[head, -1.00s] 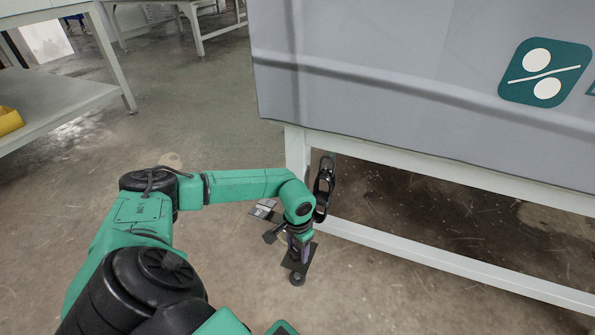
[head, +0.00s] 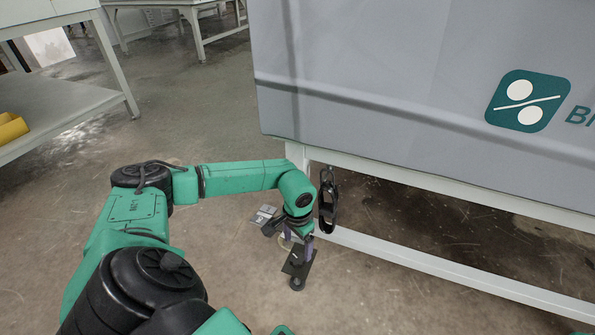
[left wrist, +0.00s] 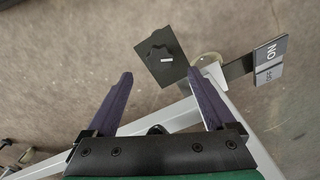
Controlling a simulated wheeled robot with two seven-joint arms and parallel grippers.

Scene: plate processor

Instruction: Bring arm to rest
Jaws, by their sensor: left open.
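My left arm comes in from the lower left of the head view, with its wrist bent downward. The left gripper (head: 298,242) points down at the front corner of the machine frame, partly hidden by the wrist. In the left wrist view the left gripper (left wrist: 162,82) shows two purple fingers spread wide with nothing between them. A black plate with a knob (left wrist: 160,57) lies beyond the fingertips, apart from them as far as I can tell. It also shows below the gripper in the head view (head: 298,266). My right gripper is out of view.
A grey machine (head: 400,90) on a white frame (head: 430,263) stands close to the right of my arm. A small ON/OFF label (left wrist: 270,62) sits beside the knob plate. A white table (head: 60,100) stands at the left. Open floor lies between.

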